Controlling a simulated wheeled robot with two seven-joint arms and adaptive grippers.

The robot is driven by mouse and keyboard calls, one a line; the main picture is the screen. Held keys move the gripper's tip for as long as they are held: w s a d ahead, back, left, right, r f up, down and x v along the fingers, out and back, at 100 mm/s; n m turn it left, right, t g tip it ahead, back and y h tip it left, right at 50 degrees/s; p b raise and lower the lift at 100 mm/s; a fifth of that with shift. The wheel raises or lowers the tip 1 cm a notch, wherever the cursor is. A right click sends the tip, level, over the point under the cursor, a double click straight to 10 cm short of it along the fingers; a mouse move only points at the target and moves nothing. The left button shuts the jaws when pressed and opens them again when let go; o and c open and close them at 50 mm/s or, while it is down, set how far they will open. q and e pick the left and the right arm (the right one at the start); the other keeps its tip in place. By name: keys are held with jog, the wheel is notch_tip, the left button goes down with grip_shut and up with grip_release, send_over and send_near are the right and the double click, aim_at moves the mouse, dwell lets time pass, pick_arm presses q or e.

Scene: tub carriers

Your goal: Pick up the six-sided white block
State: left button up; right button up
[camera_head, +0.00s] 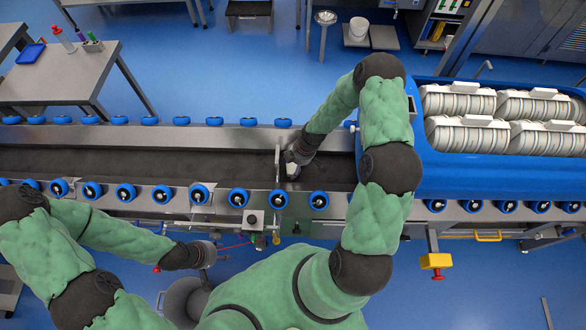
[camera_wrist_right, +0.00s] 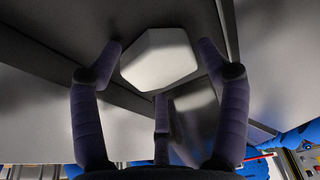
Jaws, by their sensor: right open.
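The six-sided white block (camera_wrist_right: 160,58) shows in the right wrist view, pale and flat-faced. It lies between the spread fingers of my right gripper (camera_wrist_right: 160,52), which is open. Whether the fingertips touch the block cannot be told. In the head view my right gripper (camera_head: 291,163) is low over the dark conveyor channel, by an upright metal plate.
The conveyor (camera_head: 120,160) has blue rollers along both edges. A metal plate (camera_head: 278,160) crosses its channel beside my right gripper. A blue machine (camera_head: 470,172) holding several white tubs stands at the right. The grey bin (camera_head: 182,300) is below my left gripper. The channel to the left is clear.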

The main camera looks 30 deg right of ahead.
jog(key=c, duration=0.8)
jog(key=shift+r, duration=0.1)
